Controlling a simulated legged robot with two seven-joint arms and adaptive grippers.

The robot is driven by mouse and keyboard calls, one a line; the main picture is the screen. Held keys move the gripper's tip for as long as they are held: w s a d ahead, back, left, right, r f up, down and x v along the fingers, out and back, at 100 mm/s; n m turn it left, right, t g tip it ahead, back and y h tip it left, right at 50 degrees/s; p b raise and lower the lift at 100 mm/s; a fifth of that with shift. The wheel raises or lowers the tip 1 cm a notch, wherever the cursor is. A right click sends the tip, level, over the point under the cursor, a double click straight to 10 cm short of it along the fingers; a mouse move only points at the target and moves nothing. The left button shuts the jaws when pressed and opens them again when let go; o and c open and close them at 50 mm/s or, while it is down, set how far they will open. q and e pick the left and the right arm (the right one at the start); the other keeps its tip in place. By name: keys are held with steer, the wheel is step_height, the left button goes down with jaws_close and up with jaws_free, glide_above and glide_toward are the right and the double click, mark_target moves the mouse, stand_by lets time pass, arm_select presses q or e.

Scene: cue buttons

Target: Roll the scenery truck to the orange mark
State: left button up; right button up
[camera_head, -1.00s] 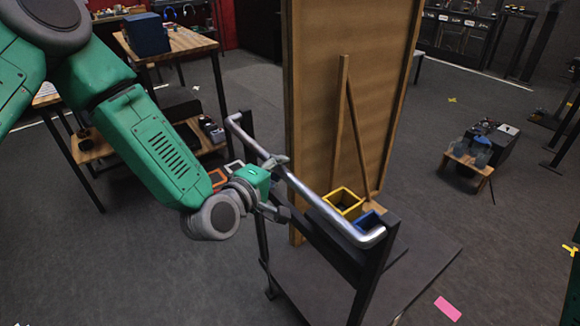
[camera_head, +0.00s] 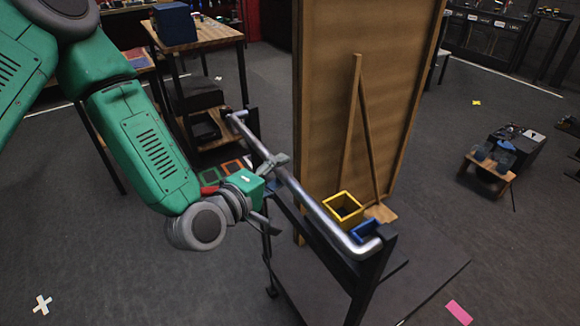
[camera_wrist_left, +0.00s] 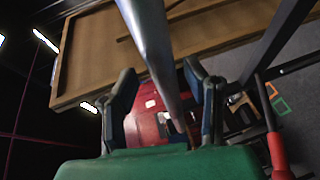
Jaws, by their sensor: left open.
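The scenery truck is a dark wheeled platform (camera_head: 420,285) with a tall wooden flat (camera_head: 335,60) braced on it and a silver push bar (camera_head: 318,212) on dark posts. My left gripper (camera_head: 275,192) is open, with its fingers on either side of the bar. The left wrist view also shows the bar (camera_wrist_left: 150,45) running between the spread fingers; I cannot tell whether they touch it. A small orange-edged square (camera_head: 233,166) shows beyond the gripper, beside a green-edged one; I cannot tell which surface they lie on. My right gripper is out of view.
A yellow bin (camera_head: 343,205) and a blue bin (camera_head: 364,231) sit behind the bar. A wooden table (camera_head: 215,33) stands at the back left. A pink mark (camera_head: 459,312), a white cross (camera_head: 42,304) and a low wooden stand (camera_head: 488,170) are on the floor.

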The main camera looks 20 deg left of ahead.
arm_select(q)
steer(key=s+a, duration=0.2)
steer(key=s, duration=0.1)
steer(key=shift+s+r, duration=0.15)
steer(key=shift+s, duration=0.15)
steer(key=shift+d+r, duration=0.1)
steer(key=shift+d, duration=0.45)
steer(key=shift+a+f, duration=0.15)
steer(key=shift+f, duration=0.05)
steer(key=s+a+f+m+g, duration=0.1)
steer(key=s+f+m+g, duration=0.75)
steer(key=f, duration=0.65)
steer(key=s+a+f+m+g+y, duration=0.2)
steer(key=s+a+f+m+g, duration=0.1)
steer(key=s, duration=0.5)
steer(key=s+a+f+m+g+y, duration=0.2)
steer(key=s+f, duration=0.4)
steer(key=s, duration=0.3)
steer(key=shift+a+f+m+g, duration=0.15)
steer(key=shift+a+m+g, duration=0.45)
steer(key=shift+a, duration=0.6)
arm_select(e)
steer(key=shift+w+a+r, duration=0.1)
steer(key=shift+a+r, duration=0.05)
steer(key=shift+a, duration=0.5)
